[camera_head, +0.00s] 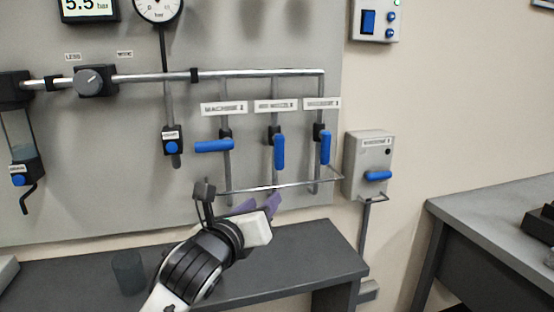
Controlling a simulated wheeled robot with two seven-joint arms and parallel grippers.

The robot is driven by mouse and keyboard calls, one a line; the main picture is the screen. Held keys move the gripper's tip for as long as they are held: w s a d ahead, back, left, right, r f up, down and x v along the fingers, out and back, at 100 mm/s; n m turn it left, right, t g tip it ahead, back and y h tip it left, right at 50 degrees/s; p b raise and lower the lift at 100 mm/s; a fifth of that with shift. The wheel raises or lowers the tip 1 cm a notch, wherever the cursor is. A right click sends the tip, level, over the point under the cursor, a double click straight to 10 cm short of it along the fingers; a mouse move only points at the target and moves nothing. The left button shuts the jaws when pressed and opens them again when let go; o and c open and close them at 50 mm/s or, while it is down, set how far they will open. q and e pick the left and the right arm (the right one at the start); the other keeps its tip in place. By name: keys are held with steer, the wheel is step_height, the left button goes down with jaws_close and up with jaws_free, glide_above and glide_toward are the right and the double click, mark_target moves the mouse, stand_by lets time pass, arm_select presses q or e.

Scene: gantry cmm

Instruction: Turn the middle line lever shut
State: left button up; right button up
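Three blue levers sit on vertical pipes on the grey wall panel. The middle line lever (279,152) hangs vertical, in line with its pipe. The left line lever (213,146) lies horizontal, across its pipe. The right line lever (326,147) is near vertical. My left gripper (262,204), with purple fingers, is below the middle lever and apart from it. Its fingers look spread with nothing between them; its body hides part of them. My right gripper is not in view.
A thin metal rail (280,188) runs across the panel below the levers. A grey box (367,150) with a blue handle is on the wall at right. A dark bench (290,262) stands below the panel. A regulator knob (89,81) and gauge (158,8) are at left.

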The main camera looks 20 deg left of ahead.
mark_target(278, 153)
arm_select(q)
step_height(278, 153, up, 7)
steer(key=w+m+t, duration=0.1)
steer(key=m+t, duration=0.1)
steer(key=m, duration=0.2)
steer(key=w, duration=1)
steer(key=shift+w+a, duration=0.1)
steer(key=shift+w, duration=0.2)
jaws_close()
